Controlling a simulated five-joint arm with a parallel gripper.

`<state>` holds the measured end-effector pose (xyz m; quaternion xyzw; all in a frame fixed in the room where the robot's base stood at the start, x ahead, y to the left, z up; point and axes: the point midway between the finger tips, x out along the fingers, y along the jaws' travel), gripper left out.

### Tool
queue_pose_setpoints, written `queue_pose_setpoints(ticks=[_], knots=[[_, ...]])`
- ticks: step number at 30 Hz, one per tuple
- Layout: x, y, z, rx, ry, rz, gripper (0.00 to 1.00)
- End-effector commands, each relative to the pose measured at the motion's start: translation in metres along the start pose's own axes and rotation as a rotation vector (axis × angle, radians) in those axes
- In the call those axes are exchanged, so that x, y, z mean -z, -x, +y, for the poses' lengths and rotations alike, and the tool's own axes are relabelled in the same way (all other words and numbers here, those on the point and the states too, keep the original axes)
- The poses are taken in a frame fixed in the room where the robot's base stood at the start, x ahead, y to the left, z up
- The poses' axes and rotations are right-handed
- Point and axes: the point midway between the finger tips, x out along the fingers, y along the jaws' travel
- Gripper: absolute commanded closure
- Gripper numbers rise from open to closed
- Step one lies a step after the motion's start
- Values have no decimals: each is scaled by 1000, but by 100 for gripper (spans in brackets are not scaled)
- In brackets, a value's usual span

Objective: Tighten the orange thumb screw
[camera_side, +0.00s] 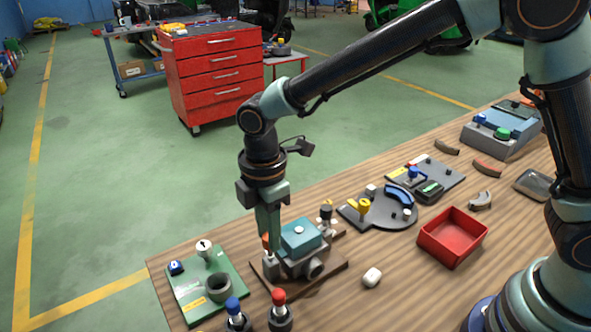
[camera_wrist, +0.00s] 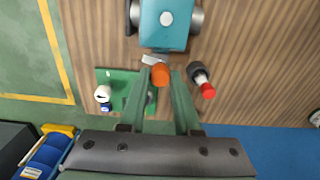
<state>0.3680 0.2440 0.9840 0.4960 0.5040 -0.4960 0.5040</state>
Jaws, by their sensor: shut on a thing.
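The orange thumb screw (camera_wrist: 160,75) shows between my gripper's fingertips in the wrist view. In the side view only a sliver of the screw (camera_side: 265,241) shows beside the fingers. My gripper (camera_side: 270,236) points down and is shut on the screw; the fingers also show in the wrist view (camera_wrist: 161,80). The screw stands at the near left of a fixture with a teal block (camera_side: 301,238) on a brown base plate (camera_side: 327,279). The teal block (camera_wrist: 165,22) is at the top of the wrist view. The screw's lower part is hidden.
A green board (camera_side: 236,287) with a dark ring lies left of the fixture. Blue-topped (camera_side: 233,306) and red-topped (camera_side: 279,298) posts stand in front. A white piece (camera_side: 372,277) and a red tray (camera_side: 453,237) lie to the right.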

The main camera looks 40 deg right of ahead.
Motion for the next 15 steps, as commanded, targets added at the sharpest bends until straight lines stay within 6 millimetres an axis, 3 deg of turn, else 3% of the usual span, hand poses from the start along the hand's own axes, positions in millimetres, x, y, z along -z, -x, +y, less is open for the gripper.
queue_pose_setpoints(ticks=[15], knots=[[0, 1, 0, 0, -491, 0, 100]])
